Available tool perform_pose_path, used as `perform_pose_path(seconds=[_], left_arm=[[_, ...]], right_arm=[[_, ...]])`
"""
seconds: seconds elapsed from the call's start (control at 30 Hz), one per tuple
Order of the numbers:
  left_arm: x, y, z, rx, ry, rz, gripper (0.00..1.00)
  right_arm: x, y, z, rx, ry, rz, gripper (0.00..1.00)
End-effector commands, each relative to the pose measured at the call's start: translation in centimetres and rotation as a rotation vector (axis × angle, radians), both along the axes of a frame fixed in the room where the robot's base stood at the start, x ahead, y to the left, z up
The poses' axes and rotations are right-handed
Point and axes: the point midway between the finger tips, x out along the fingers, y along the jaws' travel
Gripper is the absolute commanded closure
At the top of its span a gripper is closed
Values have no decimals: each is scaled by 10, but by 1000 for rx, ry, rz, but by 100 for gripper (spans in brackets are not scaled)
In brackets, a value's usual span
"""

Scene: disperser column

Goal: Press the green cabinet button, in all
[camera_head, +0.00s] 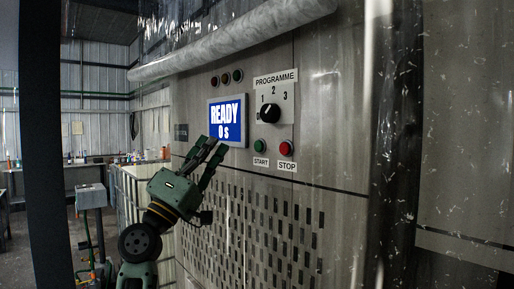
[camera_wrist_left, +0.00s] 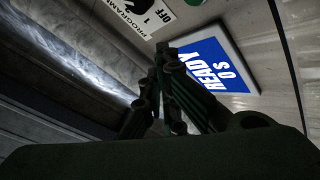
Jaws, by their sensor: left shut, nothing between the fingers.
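The green button (camera_head: 260,146) sits on the cabinet's grey front (camera_head: 338,150), above a START label and left of the red STOP button (camera_head: 286,148). My left gripper (camera_head: 217,147) is shut and empty. In the head view its fingers point up and right, over the lower left of the display (camera_head: 229,114), left of the green button. My right gripper is not in view.
A black PROGRAMME knob (camera_head: 270,113) is above the buttons; the display reads READY 0 s. A thick grey pipe (camera_head: 235,35) crosses the top. A slotted vent (camera_head: 270,222) lies below. A dark vertical post (camera_head: 397,140) stands at right.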

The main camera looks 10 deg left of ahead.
Motion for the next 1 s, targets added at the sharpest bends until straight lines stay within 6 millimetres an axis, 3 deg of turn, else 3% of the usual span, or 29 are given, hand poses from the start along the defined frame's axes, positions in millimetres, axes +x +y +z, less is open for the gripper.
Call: perform_pose_path(seconds=[0.27, 0.5, 1.0], left_arm=[[32, -26, 0, -2, 1, -5, 100], [50, -40, -2, 0, -1, -2, 100], [55, -43, 1, 0, -1, 0, 100]], right_arm=[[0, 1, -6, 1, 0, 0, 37], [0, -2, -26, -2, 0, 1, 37], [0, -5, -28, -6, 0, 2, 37]])
